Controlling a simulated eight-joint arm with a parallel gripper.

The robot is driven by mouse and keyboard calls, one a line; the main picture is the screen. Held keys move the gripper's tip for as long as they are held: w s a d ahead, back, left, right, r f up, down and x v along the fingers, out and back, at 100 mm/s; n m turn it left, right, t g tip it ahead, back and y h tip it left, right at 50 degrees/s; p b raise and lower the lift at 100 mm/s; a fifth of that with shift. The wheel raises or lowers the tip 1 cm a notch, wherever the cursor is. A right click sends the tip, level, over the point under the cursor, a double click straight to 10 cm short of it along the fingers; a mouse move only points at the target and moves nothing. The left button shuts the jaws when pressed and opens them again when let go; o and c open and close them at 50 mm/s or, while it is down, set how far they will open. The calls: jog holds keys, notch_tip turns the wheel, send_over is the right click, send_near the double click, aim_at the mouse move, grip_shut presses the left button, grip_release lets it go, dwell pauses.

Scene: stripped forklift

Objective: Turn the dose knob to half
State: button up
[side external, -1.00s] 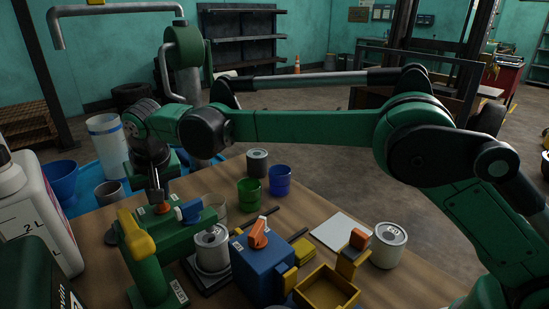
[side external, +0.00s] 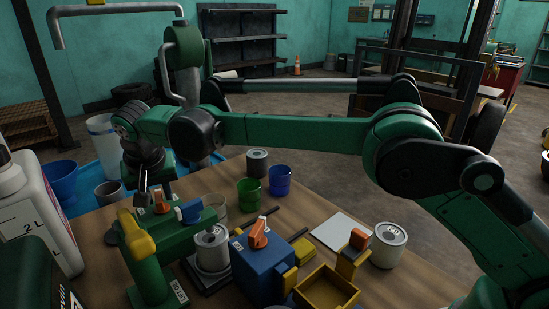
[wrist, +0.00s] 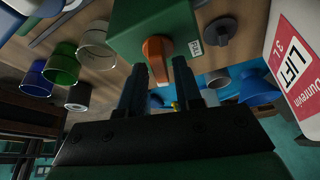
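An orange knob (side external: 160,201) sits on the green dispenser stand (side external: 148,275), beside a blue lever (side external: 189,211) and a yellow handle (side external: 136,237). In the wrist view the knob (wrist: 157,50) stands on a green face, with a small white label (wrist: 195,42) beside it that I cannot read. My gripper (side external: 153,194) is at the knob from behind and above. In the wrist view its two fingers (wrist: 158,72) are apart, one on each side of the knob's near end. I see no clear contact. I cannot read which setting the knob points to.
A metal can (side external: 211,250) stands under the stand's arm. A blue box (side external: 258,275) with another orange knob (side external: 259,233), a yellow tray (side external: 326,290) and another can (side external: 389,245) are to the right. Green (side external: 249,191) and blue (side external: 280,181) cups stand behind. A large white bottle (side external: 38,215) is left.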

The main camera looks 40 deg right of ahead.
jog(key=shift+o, duration=0.7)
jog(key=v, duration=0.5)
jog(key=shift+s+r, duration=0.15)
jog(key=shift+r, duration=0.2)
